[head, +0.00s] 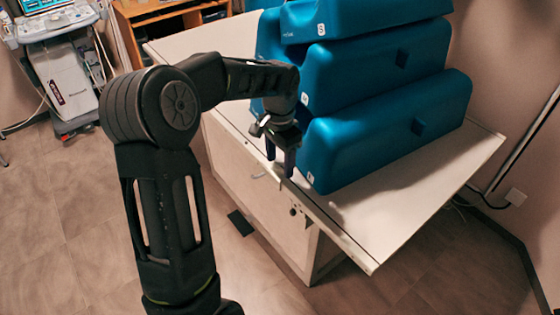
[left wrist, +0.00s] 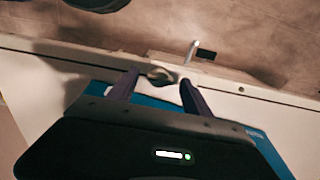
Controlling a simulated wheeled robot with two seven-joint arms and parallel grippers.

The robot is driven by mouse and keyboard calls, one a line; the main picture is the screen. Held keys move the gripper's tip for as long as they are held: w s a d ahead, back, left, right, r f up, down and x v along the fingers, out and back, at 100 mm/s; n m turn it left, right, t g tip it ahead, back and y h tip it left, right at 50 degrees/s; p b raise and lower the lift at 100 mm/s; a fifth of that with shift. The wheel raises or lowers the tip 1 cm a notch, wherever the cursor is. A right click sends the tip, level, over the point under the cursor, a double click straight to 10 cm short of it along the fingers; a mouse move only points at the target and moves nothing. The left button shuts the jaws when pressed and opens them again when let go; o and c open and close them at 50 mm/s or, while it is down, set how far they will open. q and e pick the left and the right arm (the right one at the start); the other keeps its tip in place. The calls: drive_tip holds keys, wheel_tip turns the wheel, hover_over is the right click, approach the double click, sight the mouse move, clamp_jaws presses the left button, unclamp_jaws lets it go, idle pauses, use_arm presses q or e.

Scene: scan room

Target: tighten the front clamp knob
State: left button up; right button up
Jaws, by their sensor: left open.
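My left gripper (head: 280,164) points down over the near long edge of the white table, beside the lowest blue case. In the left wrist view its two dark fingers (left wrist: 159,82) are apart. A small rounded knob (left wrist: 160,75) shows between the fingertips, at the table edge; it looks like the front clamp knob. I cannot tell whether either finger touches it. A pale clamp block (left wrist: 180,66) and a thin metal rod (left wrist: 191,50) sit beside it. In the head view the gripper largely hides this spot. My right gripper is out of view.
Blue cases (head: 385,125) are stacked on the white table (head: 400,215), close to my left gripper. A small dark fitting (head: 292,211) is on the cabinet side below. A scanner cart (head: 65,85) stands at the far left. The floor (head: 80,220) at left is clear.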

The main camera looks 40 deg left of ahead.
sight(280, 165)
use_arm(q)
wheel_tip(280, 165, up, 7)
drive_tip(key=shift+r+b, duration=0.2)
drive_tip(key=shift+b, duration=0.1)
idle(0.5)
